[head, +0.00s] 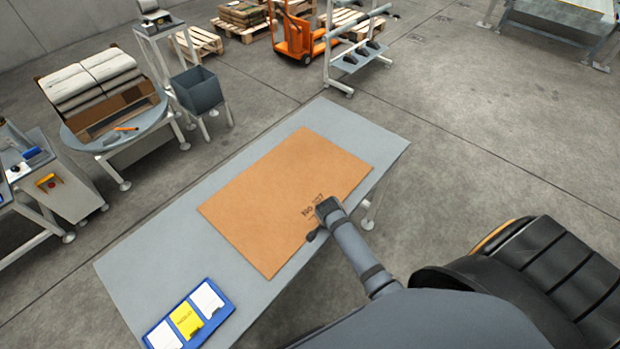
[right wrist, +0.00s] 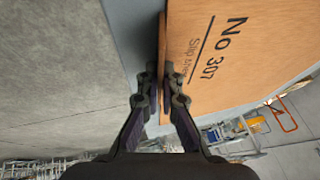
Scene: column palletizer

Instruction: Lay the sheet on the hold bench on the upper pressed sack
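The sheet (head: 280,195), flat tan board marked "No 307", lies on the grey hold bench (head: 150,255) in the head view. Its printed face (right wrist: 240,45) also shows in the right wrist view. My right gripper (head: 322,210) is at the sheet's near right edge. In the right wrist view its fingers (right wrist: 160,88) are close together, one on each side of the edge, and look shut on it. White sacks (head: 90,75) lie stacked in two columns on a round stand at the far left; which one is the upper pressed sack I cannot tell. My left gripper is out of view.
A blue tray with white and yellow cards (head: 188,318) sits at the bench's near left end. A grey bin (head: 198,90) stands beside the round stand (head: 150,118). An orange pallet truck (head: 295,40) and pallets stand at the back. Open floor lies right of the bench.

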